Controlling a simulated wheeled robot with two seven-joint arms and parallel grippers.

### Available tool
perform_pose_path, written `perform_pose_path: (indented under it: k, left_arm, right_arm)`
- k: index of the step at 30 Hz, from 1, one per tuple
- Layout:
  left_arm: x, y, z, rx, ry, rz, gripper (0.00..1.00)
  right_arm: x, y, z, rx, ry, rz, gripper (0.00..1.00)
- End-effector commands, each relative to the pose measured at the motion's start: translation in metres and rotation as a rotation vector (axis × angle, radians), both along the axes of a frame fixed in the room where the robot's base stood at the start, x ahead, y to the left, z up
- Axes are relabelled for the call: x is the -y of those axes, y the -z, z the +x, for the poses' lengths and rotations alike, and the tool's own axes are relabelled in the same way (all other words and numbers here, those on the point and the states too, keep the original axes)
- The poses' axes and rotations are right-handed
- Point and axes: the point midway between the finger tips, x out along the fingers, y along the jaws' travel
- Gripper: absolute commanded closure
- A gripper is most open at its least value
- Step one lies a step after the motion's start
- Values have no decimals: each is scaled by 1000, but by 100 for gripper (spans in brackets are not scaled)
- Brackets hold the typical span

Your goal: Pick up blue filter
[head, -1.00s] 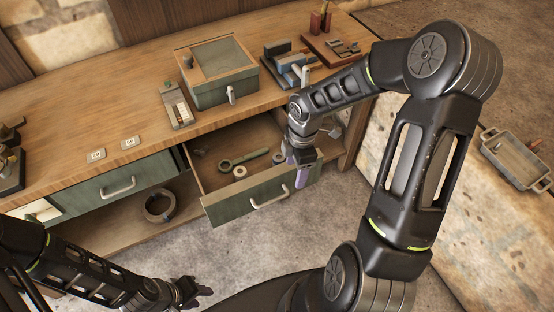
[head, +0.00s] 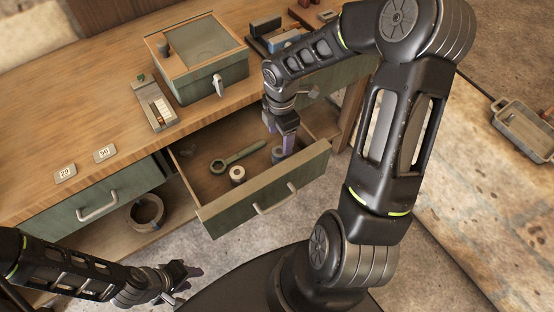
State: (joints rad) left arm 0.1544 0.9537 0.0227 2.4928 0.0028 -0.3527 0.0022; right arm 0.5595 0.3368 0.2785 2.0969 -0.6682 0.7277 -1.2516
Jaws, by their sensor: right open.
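The blue filter looks to be the small blue-grey cylinder (head: 278,155) standing in the right part of the open drawer (head: 262,204). My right gripper (head: 287,149) points down into the drawer right beside this cylinder. It is open, and its purple-tinted fingers partly overlap the cylinder in the picture. Whether they touch it or straddle it I cannot tell. My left gripper (head: 185,272) is low at the left, in front of the bench and away from the drawer; its finger gap is not clear.
A green wrench (head: 238,158) and a pale ring-like roll (head: 237,174) lie left of the cylinder in the drawer. The drawer's front wall and sides stand around them. A green box (head: 201,75) stands on the bench (head: 105,120) above.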

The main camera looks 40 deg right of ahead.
Motion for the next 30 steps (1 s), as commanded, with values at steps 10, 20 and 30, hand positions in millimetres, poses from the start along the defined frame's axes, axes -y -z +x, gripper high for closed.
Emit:
perform_pose_path:
  k: [10,20,30]
  left_arm:
    - [1,25,2,9,2,-6,63]
    - [1,24,3,9,2,-6,63]
    - [1,26,3,9,2,-6,63]
  right_arm:
    - [0,28,0,0,0,0,36]
    - [0,30,0,-1,0,1,36]
    - [0,53,0,0,0,0,36]
